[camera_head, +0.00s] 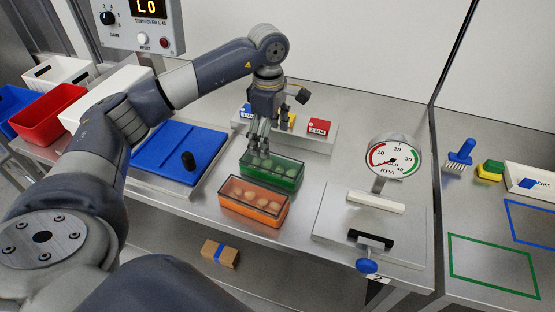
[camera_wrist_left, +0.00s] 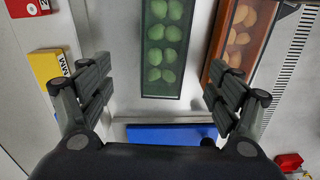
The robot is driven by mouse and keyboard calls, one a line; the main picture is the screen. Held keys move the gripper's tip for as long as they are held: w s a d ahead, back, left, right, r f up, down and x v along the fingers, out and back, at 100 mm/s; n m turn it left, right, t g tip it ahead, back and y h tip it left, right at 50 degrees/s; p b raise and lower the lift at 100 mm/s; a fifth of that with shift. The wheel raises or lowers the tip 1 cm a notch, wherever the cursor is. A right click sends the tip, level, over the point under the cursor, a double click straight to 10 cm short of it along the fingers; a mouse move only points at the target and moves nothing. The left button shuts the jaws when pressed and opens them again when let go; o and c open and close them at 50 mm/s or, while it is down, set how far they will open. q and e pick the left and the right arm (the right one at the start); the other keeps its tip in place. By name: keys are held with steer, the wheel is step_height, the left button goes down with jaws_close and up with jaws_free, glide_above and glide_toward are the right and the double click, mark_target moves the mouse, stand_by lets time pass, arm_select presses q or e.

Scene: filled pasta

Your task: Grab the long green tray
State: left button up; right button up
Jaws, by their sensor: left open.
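The long green tray (camera_head: 285,172) stands on the steel table, filled with round green pieces. In the left wrist view the green tray (camera_wrist_left: 146,80) lies ahead between the open fingers, nearer the top of the picture. My left gripper (camera_head: 261,143) is above the tray's left end in the head view; whether it touches cannot be told. In the left wrist view my left gripper (camera_wrist_left: 150,90) is open and empty. An orange tray (camera_head: 240,204) of pale round pieces stands just in front of the green one. My right gripper is not in view.
A blue board (camera_head: 178,150) with a black knob lies left of the trays. Small blue, yellow and red blocks (camera_head: 318,127) sit on a ledge behind. A pressure gauge (camera_head: 389,158) stands to the right. Red (camera_head: 47,114) and white bins are at far left.

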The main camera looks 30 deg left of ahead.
mark_target(269, 161)
arm_select(q)
steer(key=f, duration=0.1)
steer(key=s+f, duration=0.1)
steer(key=f, duration=0.1)
steer(key=shift+w+f+p, duration=0.1)
steer(key=shift+f+p, duration=0.55)
steer(key=shift+f, duration=0.05)
step_height(269, 161, down, 4)
steer(key=shift+f+p, duration=0.1)
steer(key=shift+p, duration=0.6)
steer(key=shift+w+f, duration=0.1)
steer(key=shift+c, duration=0.8)
steer(key=c, duration=1.1)
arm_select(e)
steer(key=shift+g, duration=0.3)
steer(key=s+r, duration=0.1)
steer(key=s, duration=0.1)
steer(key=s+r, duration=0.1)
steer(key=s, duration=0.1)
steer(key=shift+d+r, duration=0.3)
